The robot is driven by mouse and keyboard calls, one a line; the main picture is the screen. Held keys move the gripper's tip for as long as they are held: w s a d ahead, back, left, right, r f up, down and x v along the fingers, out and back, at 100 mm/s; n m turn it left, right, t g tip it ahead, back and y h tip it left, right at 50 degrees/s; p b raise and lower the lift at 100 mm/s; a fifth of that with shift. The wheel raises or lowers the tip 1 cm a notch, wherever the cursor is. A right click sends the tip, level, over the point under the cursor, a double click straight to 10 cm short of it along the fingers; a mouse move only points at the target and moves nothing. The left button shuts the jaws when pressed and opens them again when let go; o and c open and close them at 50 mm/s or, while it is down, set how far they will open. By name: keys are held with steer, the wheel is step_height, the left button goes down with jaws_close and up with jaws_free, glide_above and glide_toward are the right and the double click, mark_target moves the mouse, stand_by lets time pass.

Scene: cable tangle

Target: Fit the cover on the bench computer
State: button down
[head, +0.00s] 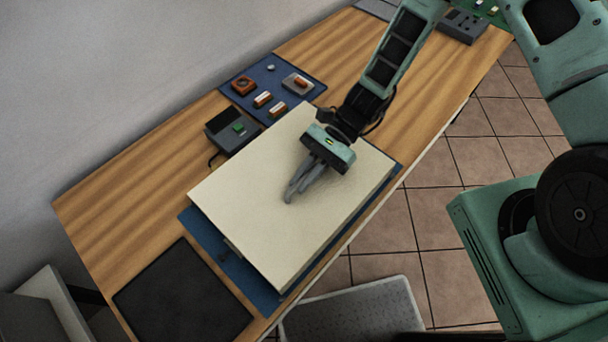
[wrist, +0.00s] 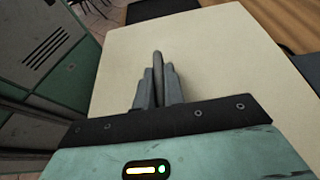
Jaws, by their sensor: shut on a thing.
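The cover (head: 245,190) is a broad cream panel with a flat top and a visible side. It lies over the blue mat (head: 250,283) on the bench, and its pale top also fills much of the wrist view (wrist: 225,65). My gripper (head: 290,193) is above the middle of the cover, fingers pointing down. In the wrist view my gripper (wrist: 157,85) is shut on a narrow, round-ended grey piece, which looks like the cover's handle. The bench computer is hidden under the cover. I cannot tell whether the cover is fully seated.
A blue tray (head: 270,70) with small orange and grey parts is behind the cover. A dark grey device (head: 232,130) with a green button stands close to its back edge. A black mat (head: 182,295) lies at front left. Bare wood (head: 130,205) is free at left.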

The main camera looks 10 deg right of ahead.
steer(key=c, duration=1.4)
jaws_free()
steer(key=shift+w, duration=0.1)
steer(key=b+v, duration=0.4)
steer(key=v, duration=1.3)
steer(key=shift+d, duration=0.2)
steer(key=shift+r, duration=0.1)
step_height(320, 180, up, 6)
steer(key=p, duration=0.6)
